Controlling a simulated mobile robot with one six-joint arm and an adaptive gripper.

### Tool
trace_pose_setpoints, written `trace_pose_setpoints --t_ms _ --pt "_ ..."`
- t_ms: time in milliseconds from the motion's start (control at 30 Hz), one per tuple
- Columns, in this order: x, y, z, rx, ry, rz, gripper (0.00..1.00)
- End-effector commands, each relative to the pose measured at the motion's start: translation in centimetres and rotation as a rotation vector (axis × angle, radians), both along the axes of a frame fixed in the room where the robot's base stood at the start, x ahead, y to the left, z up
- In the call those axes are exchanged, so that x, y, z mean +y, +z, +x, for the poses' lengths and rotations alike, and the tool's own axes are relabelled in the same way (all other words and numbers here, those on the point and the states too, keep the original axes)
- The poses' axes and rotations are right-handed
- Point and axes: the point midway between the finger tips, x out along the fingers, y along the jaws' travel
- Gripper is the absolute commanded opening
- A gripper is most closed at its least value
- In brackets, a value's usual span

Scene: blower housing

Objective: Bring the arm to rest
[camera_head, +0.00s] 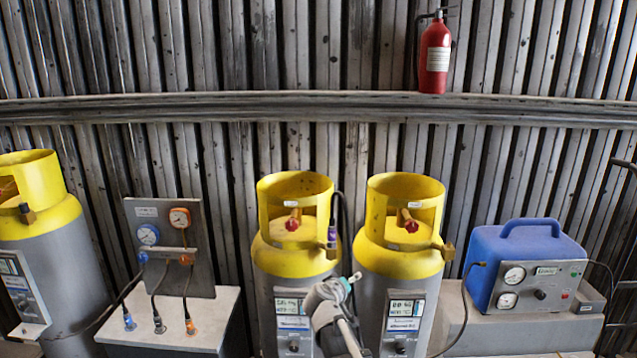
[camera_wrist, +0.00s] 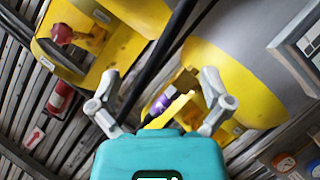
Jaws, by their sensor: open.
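My gripper (camera_head: 333,292) is in front of the two middle grey-and-yellow cylinders, low in the head view, with my arm reaching up from the bottom edge. In the wrist view my gripper (camera_wrist: 162,92) has its two grey fingers spread apart above a teal body. Nothing is held between them. A purple-labelled item (camera_wrist: 161,104) shows beyond the fingers. It also shows in the head view (camera_head: 332,236) beside the left middle cylinder's collar. I cannot tell what it rests on.
The left middle cylinder (camera_head: 292,262) and right middle cylinder (camera_head: 396,265) stand close behind my gripper. Another cylinder (camera_head: 40,215) is far left. A gauge panel (camera_head: 168,250) stands on a white block. A blue machine (camera_head: 525,265) sits right. A red extinguisher (camera_head: 434,58) is on the wall ledge.

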Motion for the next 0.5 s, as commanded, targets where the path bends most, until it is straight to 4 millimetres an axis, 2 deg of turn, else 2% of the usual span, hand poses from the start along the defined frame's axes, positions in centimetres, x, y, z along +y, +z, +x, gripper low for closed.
trace_pose_setpoints --t_ms 33,200,300,500 --pt "-1.9 -1.6 -1.4 0.047 -0.047 0.032 0.99" --pt "-6.2 -6.1 -5.7 0.229 -0.18 0.157 0.99" --pt "-8.0 -8.6 -8.6 0.343 -0.241 0.235 0.99" --pt "-9.9 -13.1 -14.7 0.585 -0.317 0.407 0.99"
